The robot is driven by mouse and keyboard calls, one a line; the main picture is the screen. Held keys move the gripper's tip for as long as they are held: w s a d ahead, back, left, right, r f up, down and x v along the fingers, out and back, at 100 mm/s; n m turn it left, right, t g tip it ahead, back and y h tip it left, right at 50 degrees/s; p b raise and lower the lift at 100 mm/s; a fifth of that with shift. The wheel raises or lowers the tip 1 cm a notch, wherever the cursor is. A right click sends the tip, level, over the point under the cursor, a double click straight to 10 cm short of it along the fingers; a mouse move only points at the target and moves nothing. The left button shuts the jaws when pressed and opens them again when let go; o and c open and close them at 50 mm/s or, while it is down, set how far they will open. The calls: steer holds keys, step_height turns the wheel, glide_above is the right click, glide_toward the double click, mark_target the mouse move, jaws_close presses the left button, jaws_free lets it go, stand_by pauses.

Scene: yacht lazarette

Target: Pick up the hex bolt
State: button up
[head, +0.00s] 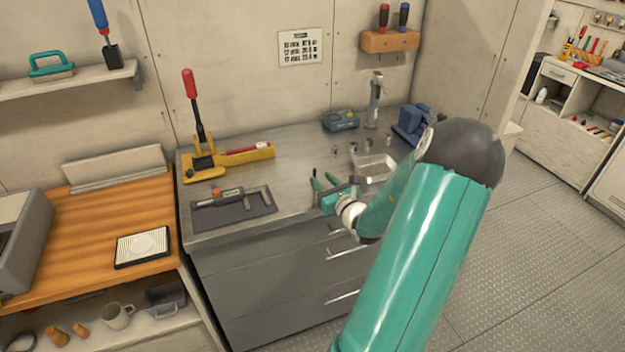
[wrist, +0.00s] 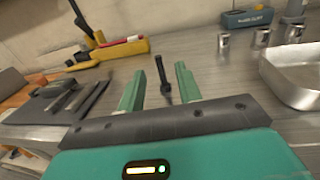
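A small dark bolt-like piece, which I take for the hex bolt (wrist: 167,86), shows in the wrist view on the grey metal worktop. It appears between and slightly beyond my two green fingers. My gripper (wrist: 160,84) is open, with a gap on both sides of the bolt and no finger visibly touching it. In the head view my gripper (head: 324,180) is low over the front part of the worktop (head: 300,150). I cannot make out the bolt clearly there.
A metal tray (head: 376,166) is right of my gripper, with several small metal cylinders (wrist: 224,41) behind. A grey mat (head: 232,210) with a caliper-like tool lies left. A yellow lever tool (head: 200,160) and a blue-grey box (head: 340,120) stand at the back.

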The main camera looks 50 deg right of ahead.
mark_target(315, 172)
steer(key=x, duration=0.7)
jaws_close()
